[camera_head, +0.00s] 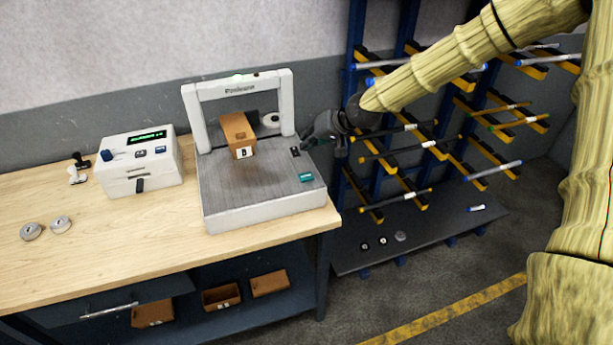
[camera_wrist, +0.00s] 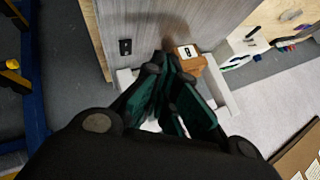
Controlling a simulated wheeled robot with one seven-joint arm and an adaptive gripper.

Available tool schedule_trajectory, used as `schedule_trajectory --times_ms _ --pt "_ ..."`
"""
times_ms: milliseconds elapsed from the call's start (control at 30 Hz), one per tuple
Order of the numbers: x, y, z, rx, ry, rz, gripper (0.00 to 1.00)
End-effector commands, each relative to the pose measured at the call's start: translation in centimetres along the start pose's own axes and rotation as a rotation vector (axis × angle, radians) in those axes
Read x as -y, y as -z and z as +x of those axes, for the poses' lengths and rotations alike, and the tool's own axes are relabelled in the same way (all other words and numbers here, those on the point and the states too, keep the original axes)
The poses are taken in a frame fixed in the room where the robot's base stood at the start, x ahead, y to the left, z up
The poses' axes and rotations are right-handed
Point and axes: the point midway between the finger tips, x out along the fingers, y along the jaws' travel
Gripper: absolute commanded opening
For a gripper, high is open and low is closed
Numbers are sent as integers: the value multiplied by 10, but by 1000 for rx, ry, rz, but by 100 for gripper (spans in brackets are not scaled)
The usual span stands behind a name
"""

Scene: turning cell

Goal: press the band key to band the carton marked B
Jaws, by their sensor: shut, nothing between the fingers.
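The banding machine (camera_head: 215,195) is a pale box with a grey top and a white arch, standing on the wooden bench. The brown carton marked B (camera_head: 240,135) sits on its top, under the arch; it also shows in the wrist view (camera_wrist: 189,62). A green key (camera_head: 306,177) is at the front right of the top; its lettering is too small to read. A black switch (camera_head: 295,152) is behind it, also in the wrist view (camera_wrist: 125,47). My gripper (camera_head: 309,143) is shut and empty, above the machine's right edge near the black switch. Its fingers (camera_wrist: 168,65) show in the wrist view.
A white box with a green display (camera_head: 139,160) stands left on the bench (camera_head: 100,235). Two metal discs (camera_head: 46,228) and a small black-and-white stand (camera_head: 78,168) lie left of it. A blue rack with rods (camera_head: 400,155) stands close behind my gripper. Several cartons are on the lower shelf.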

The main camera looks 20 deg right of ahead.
Motion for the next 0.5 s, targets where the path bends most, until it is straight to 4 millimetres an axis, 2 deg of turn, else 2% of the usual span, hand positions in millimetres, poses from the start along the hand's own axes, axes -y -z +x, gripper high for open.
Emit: schedule_trajectory --times_ms 500 --pt "-27 -26 33 0 -2 2 0"
